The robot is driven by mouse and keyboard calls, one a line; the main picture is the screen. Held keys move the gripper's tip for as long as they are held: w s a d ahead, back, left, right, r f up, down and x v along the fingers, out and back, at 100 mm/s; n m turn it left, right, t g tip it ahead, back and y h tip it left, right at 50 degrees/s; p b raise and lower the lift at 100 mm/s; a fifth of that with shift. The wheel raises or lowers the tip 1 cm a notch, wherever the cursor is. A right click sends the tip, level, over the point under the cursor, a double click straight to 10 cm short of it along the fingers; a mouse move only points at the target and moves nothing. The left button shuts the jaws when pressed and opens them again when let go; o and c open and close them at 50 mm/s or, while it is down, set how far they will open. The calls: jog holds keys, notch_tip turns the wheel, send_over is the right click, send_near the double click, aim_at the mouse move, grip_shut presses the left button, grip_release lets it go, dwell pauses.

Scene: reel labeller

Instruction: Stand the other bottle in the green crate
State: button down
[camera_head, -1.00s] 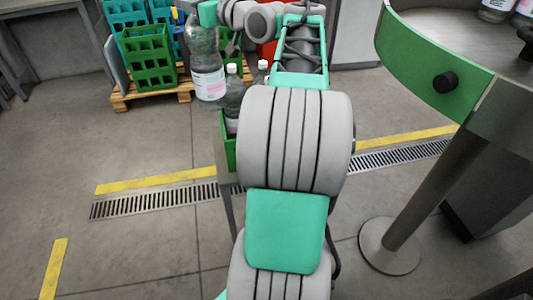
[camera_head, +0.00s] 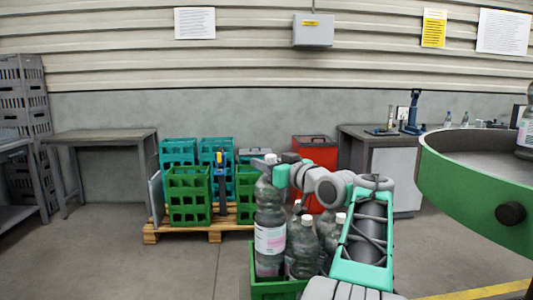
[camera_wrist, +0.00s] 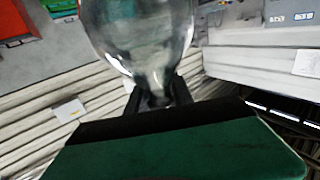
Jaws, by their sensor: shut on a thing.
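My gripper (camera_head: 270,164) is shut on the neck of a clear bottle (camera_head: 268,205) with a white and pink label, which hangs upright below it. In the wrist view, the bottle (camera_wrist: 143,35) fills the upper middle, its neck between my fingers (camera_wrist: 158,98). The green crate (camera_head: 275,289) is at the bottom middle of the head view, partly hidden by bottles and my arm. The held bottle's lower end overlaps the crate's left part; I cannot tell whether it touches the crate floor. Several clear bottles (camera_head: 303,248) with white caps stand in the crate, right of the held one.
A round table with a green rim (camera_head: 470,190) is at the right, with a bottle (camera_head: 525,125) on it. Behind are a pallet (camera_head: 180,228) with green and teal crates, a red cabinet (camera_head: 314,152) and a grey bench (camera_head: 100,134). Floor at the left is open.

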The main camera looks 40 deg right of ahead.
notch_tip(320, 180, down, 18)
jog(key=b, duration=0.4)
jog(key=shift+r, duration=0.15)
jog(key=shift+b, duration=0.3)
jog(key=c, duration=1.6)
grip_release()
jog(key=shift+f, duration=0.45)
jog(key=o, duration=0.5)
jog(key=shift+r, duration=0.1)
jog(key=p, duration=0.1)
send_near(280, 231)
jog(key=w, duration=0.4)
jog(key=shift+w+d, duration=0.15)
jog(key=shift+w, duration=0.25)
